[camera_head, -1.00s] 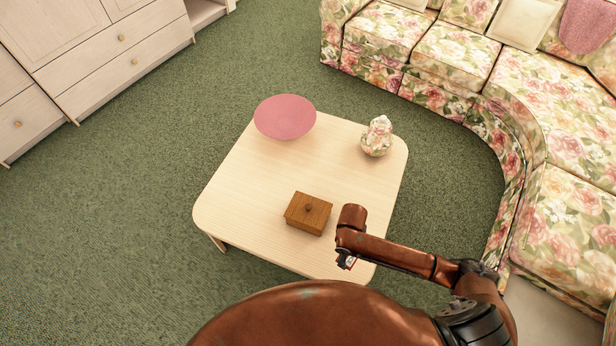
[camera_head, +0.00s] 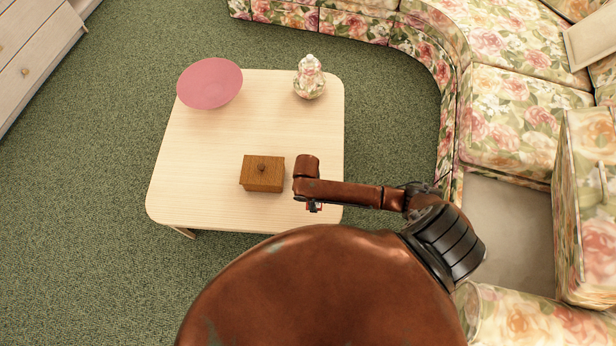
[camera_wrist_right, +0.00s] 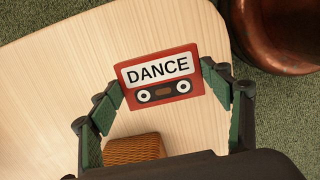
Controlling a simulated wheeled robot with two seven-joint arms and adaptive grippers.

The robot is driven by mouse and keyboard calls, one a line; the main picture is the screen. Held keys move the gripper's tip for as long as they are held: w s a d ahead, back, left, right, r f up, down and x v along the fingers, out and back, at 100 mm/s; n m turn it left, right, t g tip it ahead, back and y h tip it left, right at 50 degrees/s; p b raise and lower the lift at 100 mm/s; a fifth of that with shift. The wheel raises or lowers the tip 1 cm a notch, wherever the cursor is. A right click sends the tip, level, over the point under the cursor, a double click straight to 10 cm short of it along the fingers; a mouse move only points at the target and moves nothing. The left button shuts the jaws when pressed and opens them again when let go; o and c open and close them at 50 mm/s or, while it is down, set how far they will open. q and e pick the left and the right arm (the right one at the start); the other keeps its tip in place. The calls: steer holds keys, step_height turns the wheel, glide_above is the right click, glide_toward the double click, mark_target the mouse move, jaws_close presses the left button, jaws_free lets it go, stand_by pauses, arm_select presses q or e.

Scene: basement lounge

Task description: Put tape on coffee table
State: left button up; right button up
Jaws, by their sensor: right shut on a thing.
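The tape is a red cassette (camera_wrist_right: 161,78) with a white "DANCE" label. My right gripper (camera_wrist_right: 165,84) is shut on it, with green-padded fingers at its two short sides. In the head view the right gripper (camera_head: 313,206) hangs over the near right part of the coffee table (camera_head: 195,150), and only a small red bit of the tape shows below the arm. The coffee table is pale wood with rounded corners, and its top also fills much of the right wrist view (camera_wrist_right: 60,90). The gap between tape and tabletop is hard to judge. My left gripper is not in view.
A floral sofa (camera_head: 520,110) curves around the right.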

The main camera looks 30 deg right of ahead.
steer(key=w+f, duration=0.1)
steer(key=w+f+b, duration=0.1)
steer(key=f, duration=0.1)
steer(key=w+f, duration=0.1)
steer(key=shift+w+d+f+b, duration=0.15)
steer(key=shift+d+b, duration=0.1)
steer(key=shift+b, duration=0.15)
step_height(320, 180, down, 4)
steer(key=shift+w+r+b, duration=0.15)
steer(key=shift+r+b, duration=0.05)
steer(key=shift+b, duration=0.55)
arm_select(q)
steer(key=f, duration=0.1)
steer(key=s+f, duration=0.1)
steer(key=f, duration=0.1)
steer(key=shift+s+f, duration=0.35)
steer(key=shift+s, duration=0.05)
arm_select(e)
steer(key=shift+r, duration=0.1)
steer(key=o, duration=1.2)
steer(key=shift+c, duration=0.2)
